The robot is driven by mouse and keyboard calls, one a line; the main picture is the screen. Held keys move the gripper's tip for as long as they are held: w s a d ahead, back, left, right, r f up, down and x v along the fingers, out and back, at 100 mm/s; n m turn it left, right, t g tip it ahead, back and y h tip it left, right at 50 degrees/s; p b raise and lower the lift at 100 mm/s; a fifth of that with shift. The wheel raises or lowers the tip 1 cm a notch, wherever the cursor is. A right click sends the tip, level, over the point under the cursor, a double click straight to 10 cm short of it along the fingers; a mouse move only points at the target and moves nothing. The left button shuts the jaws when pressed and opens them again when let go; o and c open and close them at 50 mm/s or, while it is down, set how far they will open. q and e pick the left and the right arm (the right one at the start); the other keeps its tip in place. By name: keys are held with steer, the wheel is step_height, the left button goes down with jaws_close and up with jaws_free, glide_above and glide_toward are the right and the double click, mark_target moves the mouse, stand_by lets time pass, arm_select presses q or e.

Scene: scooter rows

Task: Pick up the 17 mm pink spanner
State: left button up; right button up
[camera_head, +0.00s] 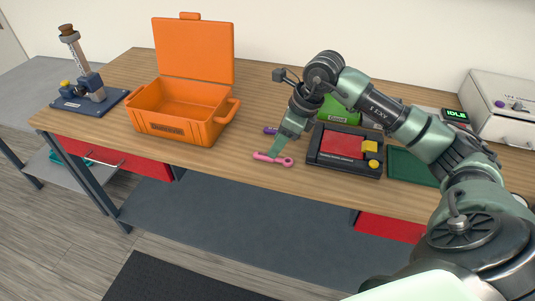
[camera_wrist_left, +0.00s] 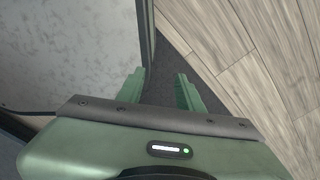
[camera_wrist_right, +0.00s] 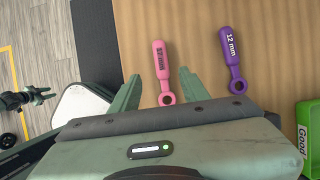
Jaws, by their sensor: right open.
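The pink spanner (camera_head: 275,159) lies on the wooden bench near its front edge. In the right wrist view the pink spanner (camera_wrist_right: 160,62) shows its handle pointing away and its ring end near my jaws; its size label is too small to read surely. My right gripper (camera_head: 278,147) is open at the pink spanner. In the right wrist view its fingers (camera_wrist_right: 158,92) stand on both sides of the spanner's line, not closed on it. My left gripper (camera_wrist_left: 160,92) is open and empty, with floor below and a grey surface at left.
A purple 12 mm spanner (camera_wrist_right: 231,58) lies beside the pink one. A green "Good" bin (camera_wrist_right: 308,135) stands to its right. An open orange case (camera_head: 180,128), a black-and-red tray (camera_head: 345,165) and a green mat (camera_head: 408,168) are on the bench.

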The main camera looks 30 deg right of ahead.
steer(key=p+x, duration=0.1)
steer(key=x, duration=0.1)
steer(key=shift+w+f, duration=0.1)
steer(key=shift+f, duration=0.3)
steer(key=shift+x, duration=0.75)
steer(key=shift+w+f, duration=0.2)
steer(key=shift+f, duration=0.2)
steer(key=c, duration=0.9)
jaws_close()
arm_select(q)
steer(key=shift+s+r, duration=0.25)
steer(key=shift+r, duration=0.45)
arm_select(e)
steer(key=shift+r, duration=0.15)
